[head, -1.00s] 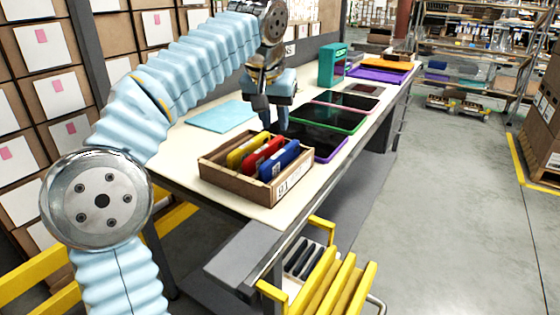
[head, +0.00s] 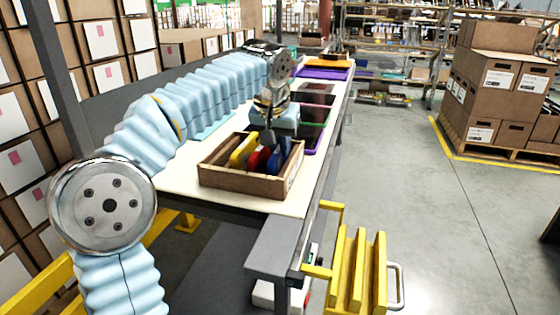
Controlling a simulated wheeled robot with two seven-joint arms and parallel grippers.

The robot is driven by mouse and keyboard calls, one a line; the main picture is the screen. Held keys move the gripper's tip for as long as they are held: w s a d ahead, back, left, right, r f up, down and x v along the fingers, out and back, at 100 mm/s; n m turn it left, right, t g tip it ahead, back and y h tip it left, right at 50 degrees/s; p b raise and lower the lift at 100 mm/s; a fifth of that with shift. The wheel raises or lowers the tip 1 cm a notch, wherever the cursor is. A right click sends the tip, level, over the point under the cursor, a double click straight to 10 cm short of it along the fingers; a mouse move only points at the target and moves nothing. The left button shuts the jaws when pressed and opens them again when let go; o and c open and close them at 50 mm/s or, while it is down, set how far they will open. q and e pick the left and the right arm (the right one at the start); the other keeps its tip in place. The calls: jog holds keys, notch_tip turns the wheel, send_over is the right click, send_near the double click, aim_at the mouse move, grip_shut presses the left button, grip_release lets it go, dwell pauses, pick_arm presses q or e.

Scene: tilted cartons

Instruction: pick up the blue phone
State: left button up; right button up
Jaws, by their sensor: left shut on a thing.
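A brown open carton (head: 240,184) stands on the near part of the cream table. A yellow phone (head: 243,151), a red phone (head: 258,160) and the blue phone (head: 278,156) stand in it side by side, from left to right. My left gripper (head: 276,146) reaches down into the carton at its right end. Its dark fingers are shut on the blue phone, which is still low in the carton and partly hidden by them. The fingers also cover part of the red phone. My right gripper is not in view.
Tablets (head: 314,112) lie on the table behind the carton, with orange and purple flat items (head: 325,66) farther back. A yellow-railed cart (head: 357,272) stands at the table's near right corner. Stacked boxes (head: 500,90) stand at right. The floor between is clear.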

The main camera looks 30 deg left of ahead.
pick_arm(q)
jog(key=shift+r, duration=0.1)
grip_shut()
notch_tip(320, 180, up, 8)
jog(key=p, duration=0.2)
jog(key=shift+f+p, duration=0.2)
jog(key=shift+p, duration=0.1)
jog(key=shift+w+d+r, duration=0.1)
jog(key=shift+r, duration=1.05)
